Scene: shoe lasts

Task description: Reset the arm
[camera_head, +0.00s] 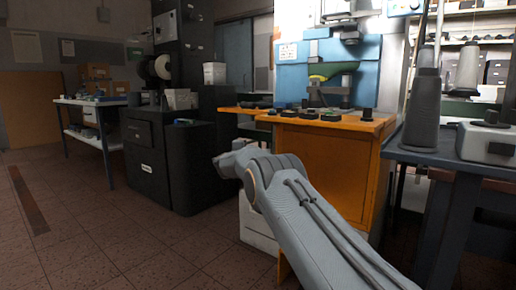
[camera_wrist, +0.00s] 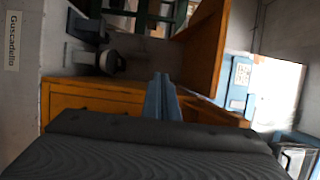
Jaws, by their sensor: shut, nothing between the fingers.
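My gripper shows in the wrist view as two narrow blue-grey fingers (camera_wrist: 162,80) rising close together above the dark ridged body at the bottom of the picture. The fingers are shut with nothing between them. In the head view my grey arm reaches from the lower right up to the middle, in front of the orange cabinet (camera_head: 328,170). The gripper itself cannot be made out clearly there.
A blue machine (camera_head: 330,65) stands on the orange cabinet, with several small dark items on its top. A dark table (camera_head: 440,150) is at the right. Black cabinets (camera_head: 160,160) and a shelf table (camera_head: 90,102) stand at the left.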

